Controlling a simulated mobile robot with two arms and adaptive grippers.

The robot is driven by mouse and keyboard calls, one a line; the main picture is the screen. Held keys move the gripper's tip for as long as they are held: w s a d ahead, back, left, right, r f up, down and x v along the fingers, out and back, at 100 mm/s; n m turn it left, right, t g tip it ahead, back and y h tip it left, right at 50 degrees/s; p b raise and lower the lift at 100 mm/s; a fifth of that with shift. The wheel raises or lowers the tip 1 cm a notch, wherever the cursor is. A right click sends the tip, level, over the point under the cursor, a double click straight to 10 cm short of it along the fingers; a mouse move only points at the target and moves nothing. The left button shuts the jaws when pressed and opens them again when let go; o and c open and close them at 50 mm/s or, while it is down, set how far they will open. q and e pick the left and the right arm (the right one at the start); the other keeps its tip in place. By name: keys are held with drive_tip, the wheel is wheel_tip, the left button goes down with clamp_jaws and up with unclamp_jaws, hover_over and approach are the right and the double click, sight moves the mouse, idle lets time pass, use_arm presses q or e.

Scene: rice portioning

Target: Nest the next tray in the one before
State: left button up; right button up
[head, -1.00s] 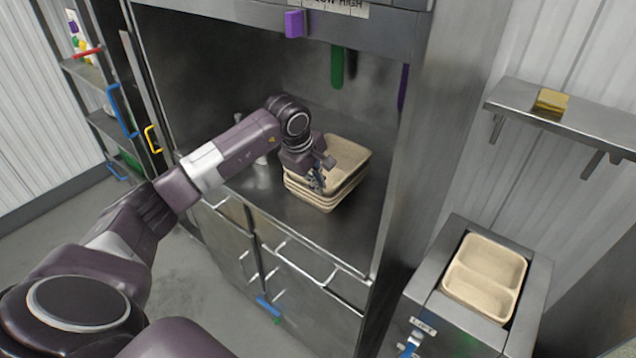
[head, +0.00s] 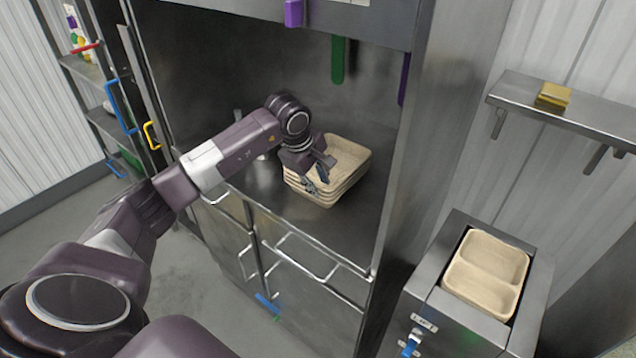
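A stack of several beige trays (head: 350,182) sits nested on the steel counter inside the cabinet bay. My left gripper (head: 318,184) is at the stack's left side, over the near-left rim, and hides part of it. Its fingers are too small and dark to tell whether they are open or closed on a rim. Another beige tray (head: 487,273), with two compartments, sits in the opening at the top of the steel lift box at the lower right. My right gripper is not in view.
The steel counter (head: 290,215) is clear in front of the stack. A cabinet side wall (head: 425,150) stands between the stack and the lift box (head: 440,290). A wall shelf (head: 590,115) at the right holds a yellow block (head: 553,94). A green strip (head: 338,60) hangs at the back.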

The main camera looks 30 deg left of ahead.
use_arm(q)
drive_tip(key=v, duration=1.2)
drive_tip(key=shift+f, duration=0.1)
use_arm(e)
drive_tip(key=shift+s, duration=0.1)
